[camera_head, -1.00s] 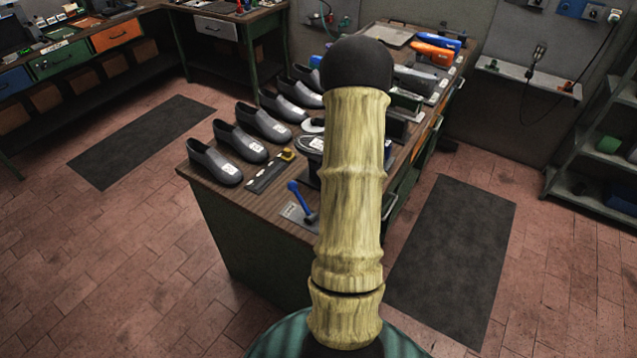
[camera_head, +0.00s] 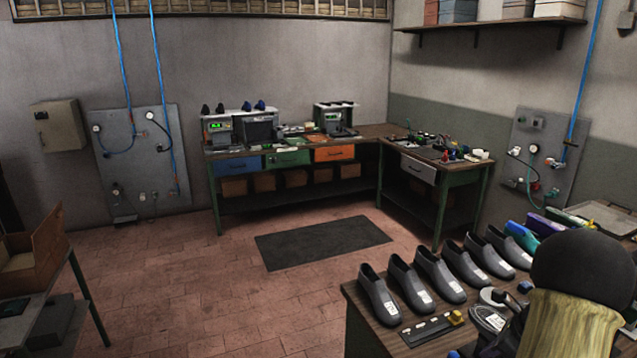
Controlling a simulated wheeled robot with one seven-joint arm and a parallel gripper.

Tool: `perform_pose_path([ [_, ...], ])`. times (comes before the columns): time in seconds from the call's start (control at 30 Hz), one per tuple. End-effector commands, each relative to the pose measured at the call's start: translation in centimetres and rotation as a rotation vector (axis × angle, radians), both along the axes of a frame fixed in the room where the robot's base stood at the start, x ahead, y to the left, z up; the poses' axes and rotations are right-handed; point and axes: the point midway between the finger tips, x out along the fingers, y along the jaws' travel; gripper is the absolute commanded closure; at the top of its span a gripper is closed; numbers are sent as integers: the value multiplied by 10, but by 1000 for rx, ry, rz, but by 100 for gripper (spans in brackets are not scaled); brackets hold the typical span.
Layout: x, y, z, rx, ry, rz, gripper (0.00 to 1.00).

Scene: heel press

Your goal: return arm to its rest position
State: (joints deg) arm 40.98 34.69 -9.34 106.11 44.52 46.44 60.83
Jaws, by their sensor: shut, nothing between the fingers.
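My arm (camera_head: 575,320) shows at the lower right, a pale yellow-green link with a dark round joint on top. It stands in front of the shoe table and hides part of its right side. My gripper is not in view; the arm's far end is out of the picture or hidden.
Several grey shoes (camera_head: 437,276) stand in a row on the shoe table (camera_head: 362,308). A back workbench (camera_head: 372,136) holds machines. A dark floor mat (camera_head: 322,242) lies on open tiled floor. A cardboard box (camera_head: 35,255) is at left.

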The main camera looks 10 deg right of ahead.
Motion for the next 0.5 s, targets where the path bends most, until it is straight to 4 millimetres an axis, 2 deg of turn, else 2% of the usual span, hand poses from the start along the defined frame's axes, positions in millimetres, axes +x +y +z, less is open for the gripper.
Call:
perform_pose_path([
  [0.03, 3, 26, 3, -41, -1, 117, 100],
  [0.23, -10, 130, 13, -280, -26, 758, 100],
  [0.4, -38, 208, 19, -487, -88, 1352, 100],
  [0.5, -60, 246, 20, -607, -143, 1708, 100],
])
